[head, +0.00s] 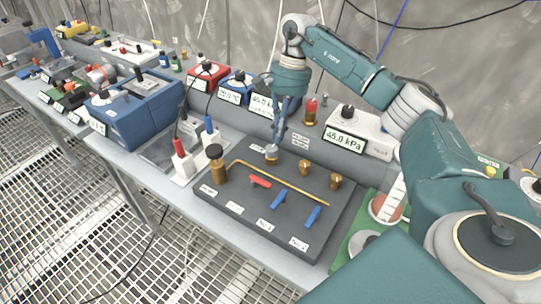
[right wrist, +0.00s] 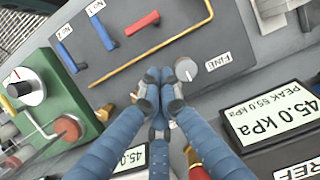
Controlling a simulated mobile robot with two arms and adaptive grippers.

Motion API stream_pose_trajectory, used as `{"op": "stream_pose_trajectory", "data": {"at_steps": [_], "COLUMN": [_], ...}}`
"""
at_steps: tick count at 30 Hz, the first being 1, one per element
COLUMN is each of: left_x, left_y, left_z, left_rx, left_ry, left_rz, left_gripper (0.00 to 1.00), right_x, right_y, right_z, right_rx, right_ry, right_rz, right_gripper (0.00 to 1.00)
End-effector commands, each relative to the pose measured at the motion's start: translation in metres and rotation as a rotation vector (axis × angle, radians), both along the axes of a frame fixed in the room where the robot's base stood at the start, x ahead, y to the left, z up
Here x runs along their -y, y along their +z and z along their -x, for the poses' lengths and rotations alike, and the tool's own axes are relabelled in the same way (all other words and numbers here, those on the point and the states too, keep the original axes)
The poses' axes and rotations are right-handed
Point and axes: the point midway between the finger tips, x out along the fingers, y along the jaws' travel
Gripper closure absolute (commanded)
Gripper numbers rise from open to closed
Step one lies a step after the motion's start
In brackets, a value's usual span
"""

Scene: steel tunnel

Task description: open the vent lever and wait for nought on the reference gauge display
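The red lever (head: 260,181), which I take for the vent lever, lies on the dark panel (head: 230,203), roughly parallel to the brass pipe. It also shows in the right wrist view (right wrist: 142,22). Two blue levers (head: 278,199) marked No.1 and No.2 lie crosswise to the pipe. My right gripper (head: 272,145) is at the grey FINE knob (right wrist: 187,69). In the wrist view its fingertips (right wrist: 158,76) are together, beside the knob, with nothing seen between them; contact is unclear. The display marked REF (right wrist: 272,116) reads 45.0 kPa, peak 55.0. My left gripper is out of view.
The brass pipe (head: 280,182) runs across the panel, with two brass knobs (head: 304,167) behind it. A brown-and-black bottle-shaped fitting (head: 215,168) stands at its left. Another gauge (head: 347,142) reads 45.0 kPa. A blue box (head: 130,108) and several instruments fill the left bench.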

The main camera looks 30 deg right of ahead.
Motion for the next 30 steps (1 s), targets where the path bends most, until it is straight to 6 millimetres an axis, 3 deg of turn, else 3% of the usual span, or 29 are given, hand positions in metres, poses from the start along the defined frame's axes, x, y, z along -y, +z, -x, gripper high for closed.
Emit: {"op": "stream_pose_trajectory", "data": {"at_steps": [4, 12, 17, 30], "left_x": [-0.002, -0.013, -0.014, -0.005], "left_y": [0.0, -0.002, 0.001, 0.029], "left_z": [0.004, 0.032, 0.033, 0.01], "left_rx": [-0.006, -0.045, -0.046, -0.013], "left_ry": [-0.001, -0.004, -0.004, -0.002], "left_rz": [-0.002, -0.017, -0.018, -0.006], "left_gripper": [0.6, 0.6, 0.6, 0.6], "right_x": [0.013, 0.012, 0.01, -0.011], "right_y": [0.005, 0.004, -0.004, -0.085], "right_z": [0.006, 0.006, 0.007, 0.016], "right_rx": [-0.019, -0.019, -0.022, -0.024], "right_ry": [0.004, 0.005, 0.006, 0.005], "right_rz": [0.026, 0.025, 0.025, 0.022], "right_gripper": [1.0, 1.0, 1.0, 1.0]}}
